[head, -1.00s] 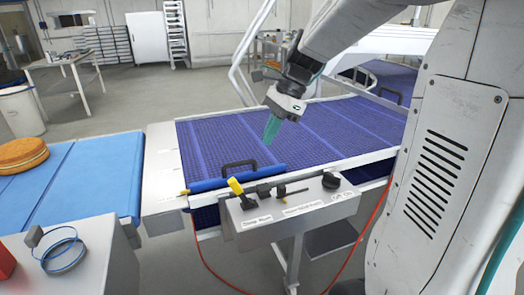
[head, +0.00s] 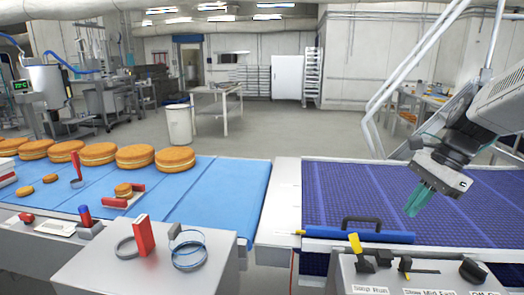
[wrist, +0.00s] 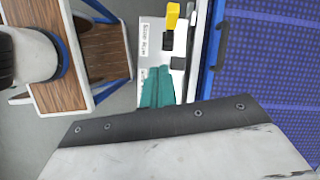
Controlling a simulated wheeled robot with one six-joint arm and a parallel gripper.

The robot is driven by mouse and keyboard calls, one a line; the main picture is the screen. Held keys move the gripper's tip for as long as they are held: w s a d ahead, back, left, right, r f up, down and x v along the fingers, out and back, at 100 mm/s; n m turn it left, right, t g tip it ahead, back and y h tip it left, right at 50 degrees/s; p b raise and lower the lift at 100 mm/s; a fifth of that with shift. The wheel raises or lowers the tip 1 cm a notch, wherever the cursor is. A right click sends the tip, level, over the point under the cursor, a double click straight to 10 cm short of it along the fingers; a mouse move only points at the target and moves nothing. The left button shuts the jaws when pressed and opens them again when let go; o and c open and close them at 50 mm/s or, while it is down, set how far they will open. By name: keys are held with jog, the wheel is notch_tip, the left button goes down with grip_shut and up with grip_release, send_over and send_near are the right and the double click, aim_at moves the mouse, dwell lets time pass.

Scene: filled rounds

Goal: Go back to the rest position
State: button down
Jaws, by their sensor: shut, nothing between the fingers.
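My gripper (head: 419,199) has green fingers and hangs at the right of the head view. It is above the purple mesh conveyor (head: 345,190), with nothing between the fingers. The fingers are shut together and point down. In the wrist view the green fingers (wrist: 157,88) show over a white control box (wrist: 150,55) with a yellow lever (wrist: 172,16).
A blue conveyor (head: 235,190) carries several round cakes (head: 99,154) at the left. A control box (head: 350,275) with a yellow lever (head: 355,243) stands in front of the purple conveyor. In the wrist view a wood-topped step (wrist: 105,55) is left.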

jog(key=s+a+n+h, duration=0.2)
jog(key=s+a+n, duration=0.2)
jog(key=s+n, duration=0.4)
jog(key=s+a+n+t+h, duration=0.1)
jog(key=s+a+n, duration=0.3)
jog(key=s+n, duration=0.4)
jog(key=shift+s+a+f+n+h, duration=0.2)
jog(key=shift+s+f+n+h, duration=0.45)
jog(key=shift+s, duration=1.75)
jog(key=shift+r+m, duration=0.2)
jog(key=shift+m, duration=0.05)
jog(key=shift+d, duration=0.1)
